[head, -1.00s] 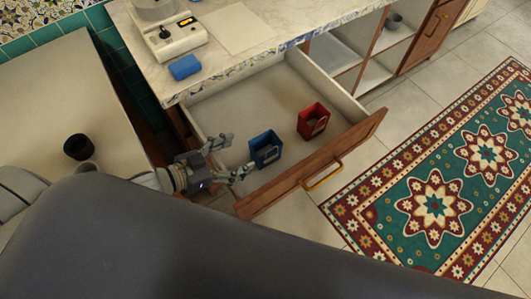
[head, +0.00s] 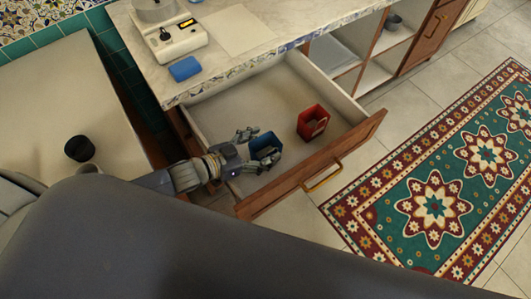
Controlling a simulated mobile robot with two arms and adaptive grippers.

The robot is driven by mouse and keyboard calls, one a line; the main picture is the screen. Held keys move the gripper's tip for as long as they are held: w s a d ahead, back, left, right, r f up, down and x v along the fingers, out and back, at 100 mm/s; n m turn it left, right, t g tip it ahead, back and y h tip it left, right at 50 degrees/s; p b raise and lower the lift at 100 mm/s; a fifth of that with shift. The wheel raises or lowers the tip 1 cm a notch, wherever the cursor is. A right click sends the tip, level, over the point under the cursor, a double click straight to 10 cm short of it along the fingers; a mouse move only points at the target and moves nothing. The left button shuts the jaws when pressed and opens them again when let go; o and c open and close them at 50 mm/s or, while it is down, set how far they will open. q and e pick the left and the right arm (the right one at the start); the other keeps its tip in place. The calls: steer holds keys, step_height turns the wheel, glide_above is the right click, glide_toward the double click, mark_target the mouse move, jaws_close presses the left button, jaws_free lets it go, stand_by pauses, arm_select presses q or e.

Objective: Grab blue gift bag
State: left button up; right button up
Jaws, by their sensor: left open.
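The blue gift bag (head: 263,142) stands upright in the open drawer, left of the red bag. My left gripper (head: 259,146) reaches over the drawer's left side with its fingers spread open around the blue bag. One finger is on the far side and one covers the bag's near face. I cannot tell whether the fingers touch it. My right gripper does not show.
The red bag (head: 312,122) stands in the drawer (head: 225,109), close to the right of the blue bag. The wooden drawer front (head: 350,150) stands out over the floor. A blue block (head: 185,69) and a white appliance (head: 172,38) are on the counter. A dark cup (head: 79,148) stands on the left surface.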

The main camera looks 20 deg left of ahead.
arm_select(q)
steer(key=c, duration=1)
